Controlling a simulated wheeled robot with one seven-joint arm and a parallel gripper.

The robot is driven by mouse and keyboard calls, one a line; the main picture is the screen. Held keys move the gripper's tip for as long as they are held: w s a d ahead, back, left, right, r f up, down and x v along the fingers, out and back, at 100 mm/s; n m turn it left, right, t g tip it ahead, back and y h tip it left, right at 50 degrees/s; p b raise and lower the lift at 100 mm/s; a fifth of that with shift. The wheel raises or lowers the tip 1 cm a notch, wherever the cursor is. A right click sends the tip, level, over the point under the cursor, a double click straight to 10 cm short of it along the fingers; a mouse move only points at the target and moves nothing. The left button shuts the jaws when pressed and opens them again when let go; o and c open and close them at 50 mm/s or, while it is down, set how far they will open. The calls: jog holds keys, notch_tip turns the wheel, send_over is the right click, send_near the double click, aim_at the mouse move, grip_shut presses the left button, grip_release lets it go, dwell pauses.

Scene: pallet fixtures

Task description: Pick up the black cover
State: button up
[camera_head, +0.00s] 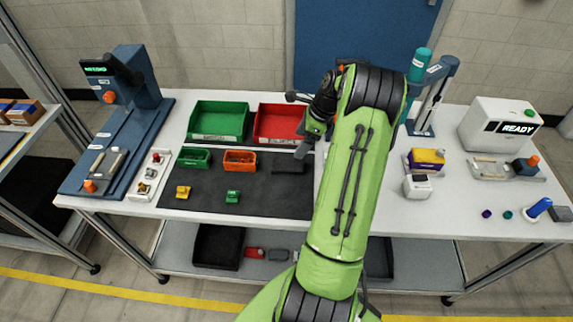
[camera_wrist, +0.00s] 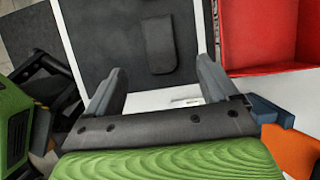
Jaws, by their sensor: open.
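The black cover (camera_head: 287,162) is a flat, dark rounded block lying on the dark mat, near its right edge and in front of the red bin. In the wrist view the cover (camera_wrist: 159,46) lies on the mat beyond my fingertips, roughly between their lines. My gripper (camera_head: 303,146) is above the table beside the cover's right end, apart from it. In the wrist view my gripper (camera_wrist: 160,82) has its two fingers spread wide with nothing between them. My arm hides some of the table right of the cover.
A red bin (camera_head: 276,139) and a green bin (camera_head: 216,138) stand behind the mat (camera_head: 256,207). A small orange bin (camera_head: 240,168) and a small green bin (camera_head: 194,165) are left of the cover. Yellow (camera_head: 183,192) and green (camera_head: 232,196) parts lie on the mat.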

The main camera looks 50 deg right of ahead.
aim_at(287, 164)
jog(key=x, duration=1.1)
jog(key=shift+s+d+b, duration=0.15)
jog(key=shift+b, duration=0.2)
jog(key=shift+r, duration=0.1)
jog(key=c, duration=1.1)
